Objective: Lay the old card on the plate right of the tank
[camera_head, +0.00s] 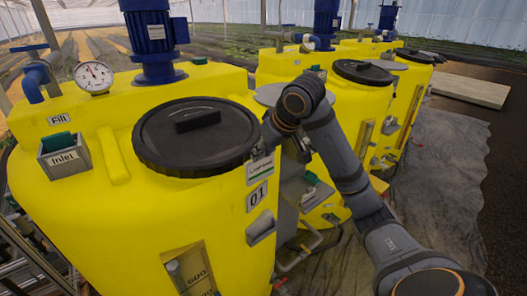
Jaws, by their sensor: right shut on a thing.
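The old card (260,169), white with dark and green print, is at the right side of the front yellow tank (120,215), just above its 01 label. My right gripper (264,151) is at the card's top edge and shut on it. The fingers are small and dark here, and I cannot tell whether the card still touches its holder. A grey plate (268,95) shows right of the tank's black lid, partly hidden behind my right arm. My left gripper is not in view.
The black lid (196,135) and blue motor (153,38) top the front tank. A gauge (94,77) and a grey Inlet box (65,156) are at left. More yellow tanks (360,110) stand behind my right arm. Grey sheeting (440,180) covers the floor at right.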

